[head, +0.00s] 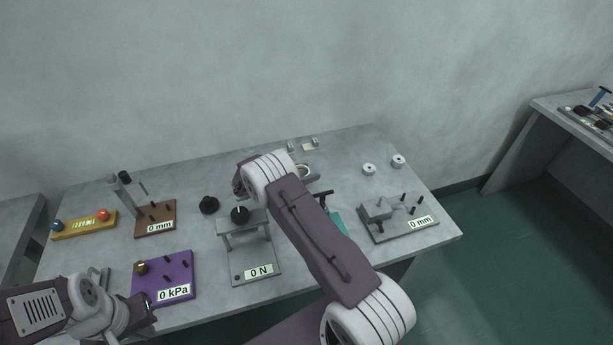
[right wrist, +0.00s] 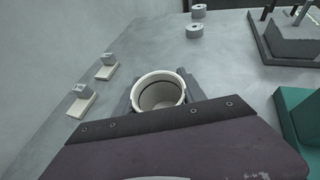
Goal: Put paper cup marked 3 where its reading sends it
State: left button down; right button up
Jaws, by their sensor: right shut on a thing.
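A cream paper cup (right wrist: 160,92) sits between the jaws of my right gripper (right wrist: 160,102), which is shut on it. I see its open rim and inside; no number shows. In the head view the cup's pale rim (head: 305,171) shows just past my right forearm, and the arm hides most of that gripper. I cannot tell whether the cup touches the table. My left gripper (head: 148,312) is at the lower left, near the purple 0 kPa gauge (head: 180,264); its fingers are not clear. Other gauges are the grey 0 N press (head: 243,277), brown 0 mm stand (head: 168,209) and grey 0 mm fixture (head: 398,226).
A yellow bar (head: 84,228) with a blue and a red knob lies at left. A round black part (head: 209,205) stands near the press. A teal block (head: 336,228) is partly behind my right arm. Two small grey cylinders (head: 369,169) (head: 397,161) stand at back right, with clear table around them.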

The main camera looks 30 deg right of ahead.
jog(key=shift+f, duration=0.65)
jog(key=shift+w+f, duration=0.1)
jog(key=shift+f, duration=0.1)
jog(key=o, duration=1.3)
